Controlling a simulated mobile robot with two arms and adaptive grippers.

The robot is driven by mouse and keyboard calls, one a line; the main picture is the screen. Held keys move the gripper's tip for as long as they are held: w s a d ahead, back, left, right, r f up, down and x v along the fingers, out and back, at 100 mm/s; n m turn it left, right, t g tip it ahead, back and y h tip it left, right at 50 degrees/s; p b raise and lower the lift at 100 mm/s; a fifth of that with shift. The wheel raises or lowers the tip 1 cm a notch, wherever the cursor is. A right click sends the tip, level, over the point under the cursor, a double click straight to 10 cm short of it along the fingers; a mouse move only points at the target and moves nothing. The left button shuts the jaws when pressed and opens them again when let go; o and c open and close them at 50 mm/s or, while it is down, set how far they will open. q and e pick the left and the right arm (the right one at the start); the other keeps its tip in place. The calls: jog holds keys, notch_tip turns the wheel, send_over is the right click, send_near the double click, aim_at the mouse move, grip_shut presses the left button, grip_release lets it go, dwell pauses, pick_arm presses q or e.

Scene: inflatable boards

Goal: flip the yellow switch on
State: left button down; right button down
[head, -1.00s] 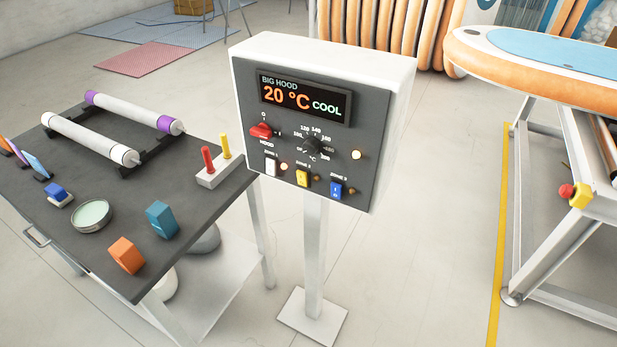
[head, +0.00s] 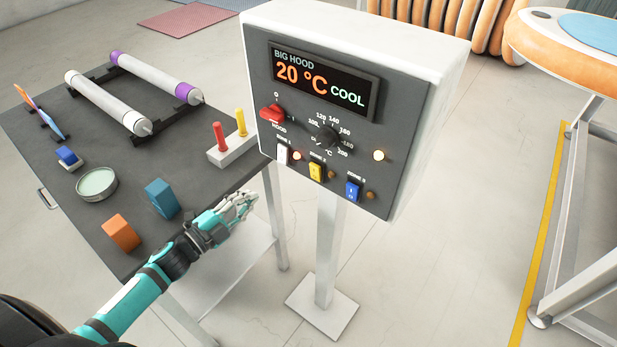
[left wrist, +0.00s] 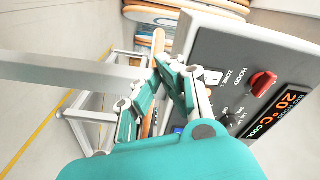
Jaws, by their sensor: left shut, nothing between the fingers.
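The yellow switch (head: 316,172) is the middle of three rocker switches low on the front of the grey control box (head: 408,150), between a white switch (head: 284,154) and a blue switch (head: 353,191). The small lamp beside the yellow switch looks dim. My left gripper (head: 250,201) is shut and empty, below and left of the switch row, apart from the panel. In the left wrist view the fingers (left wrist: 168,68) point along the panel near the white switch (left wrist: 208,77); the yellow switch is hidden behind them. My right gripper is out of view.
A red hood knob (head: 272,113) and a black dial (head: 326,136) sit above the switches. A dark table (head: 60,120) with rollers and coloured blocks stands left of the box. A white post (head: 328,250) holds the box up.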

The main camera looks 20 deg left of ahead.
aim_at(316, 172)
pick_arm(q)
jog(key=s+d+r+m+g+h, duration=0.3)
jog(key=s+r+m+g+h, duration=0.4)
jog(key=m+h, duration=0.3)
jog(key=r+m+g, duration=0.1)
jog(key=m, duration=0.3)
jog(key=shift+r+m+b, duration=0.25)
jog(key=shift+m+b, duration=0.05)
jog(key=shift+b, duration=0.05)
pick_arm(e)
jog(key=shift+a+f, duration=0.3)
pick_arm(q)
jog(key=shift+w, duration=0.1)
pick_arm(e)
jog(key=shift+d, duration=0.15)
